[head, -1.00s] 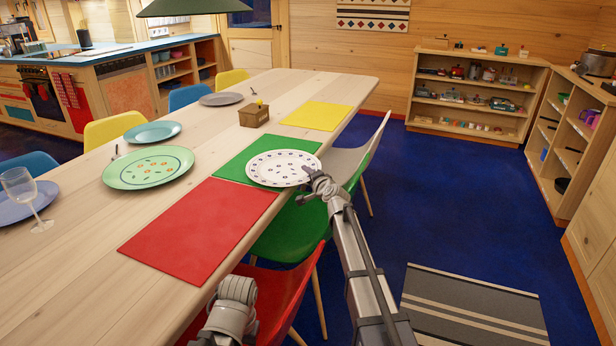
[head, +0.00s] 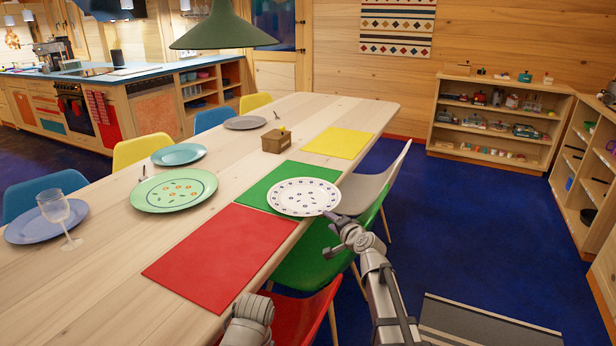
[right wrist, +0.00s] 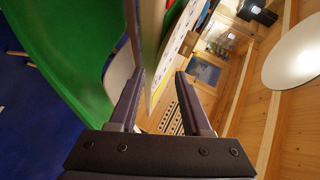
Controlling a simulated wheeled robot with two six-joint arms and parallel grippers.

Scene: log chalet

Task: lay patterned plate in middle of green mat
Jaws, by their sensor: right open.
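The patterned plate (head: 304,197), white with small dark marks, lies on the green mat (head: 262,191). It covers the mat's right part, and its right rim reaches past the mat toward the table edge. More of the green shows on the left and far sides. My right gripper (head: 331,217) is at the plate's near right rim, open. In the right wrist view its two fingers (right wrist: 160,88) stand apart, with the plate (right wrist: 178,38) showing nearly edge-on beyond and between them. I cannot tell whether a finger touches it. My left gripper is not in view.
A red mat (head: 222,259) lies nearer and a yellow mat (head: 338,142) farther along the table. A green plate (head: 173,190), a wine glass (head: 60,215) and a small wooden box (head: 276,141) stand to the left. A green chair (head: 318,262) is below my right gripper.

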